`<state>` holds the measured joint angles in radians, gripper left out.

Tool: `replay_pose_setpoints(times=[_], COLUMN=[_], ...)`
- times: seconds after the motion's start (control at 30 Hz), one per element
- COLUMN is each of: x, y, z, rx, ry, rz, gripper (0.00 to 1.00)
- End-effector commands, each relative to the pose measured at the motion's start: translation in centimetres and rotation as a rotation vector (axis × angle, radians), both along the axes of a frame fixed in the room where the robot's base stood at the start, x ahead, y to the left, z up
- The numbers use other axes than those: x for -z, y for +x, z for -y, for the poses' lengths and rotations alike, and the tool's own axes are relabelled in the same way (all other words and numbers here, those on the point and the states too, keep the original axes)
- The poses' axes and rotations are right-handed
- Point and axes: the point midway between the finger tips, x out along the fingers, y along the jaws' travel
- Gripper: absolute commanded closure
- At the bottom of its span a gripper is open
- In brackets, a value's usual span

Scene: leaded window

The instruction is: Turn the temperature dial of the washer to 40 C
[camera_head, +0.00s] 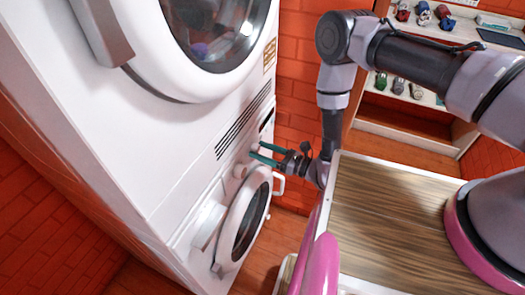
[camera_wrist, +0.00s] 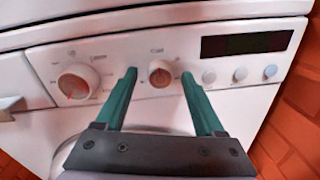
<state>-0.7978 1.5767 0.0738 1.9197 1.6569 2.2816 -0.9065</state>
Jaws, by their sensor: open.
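The washer (camera_head: 190,235) is the lower of two stacked white machines, and its control panel faces my arm. In the wrist view the panel (camera_wrist: 115,52) has a large white dial (camera_wrist: 77,84) with a red mark at left. A smaller dial (camera_wrist: 160,73) with a reddish-brown face is near the middle. The markings around both dials are too small to read, so I cannot tell the temperature setting. My gripper (camera_wrist: 159,76) is open, its teal fingers on either side of the smaller dial; contact is unclear. In the head view my gripper (camera_head: 257,150) reaches the panel from the right.
A dark display (camera_wrist: 246,43) and round buttons (camera_wrist: 240,75) are right of the smaller dial. The upper machine (camera_head: 130,130) stands above. A round door (camera_head: 247,222) is below the panel.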

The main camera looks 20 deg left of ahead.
Motion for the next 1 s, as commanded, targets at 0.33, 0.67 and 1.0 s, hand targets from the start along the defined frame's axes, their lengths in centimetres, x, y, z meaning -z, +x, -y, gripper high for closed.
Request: replay_pose_setpoints(times=[0.33,0.67,1.0], x=[-0.01,-0.03,-0.06], y=[0.01,0.11,0.18], z=[0.03,0.09,0.16], rx=[0.000,0.003,0.006], ry=[0.000,0.007,0.030], rz=[-0.001,-0.079,-0.345], gripper=[1.00,1.00,1.00])
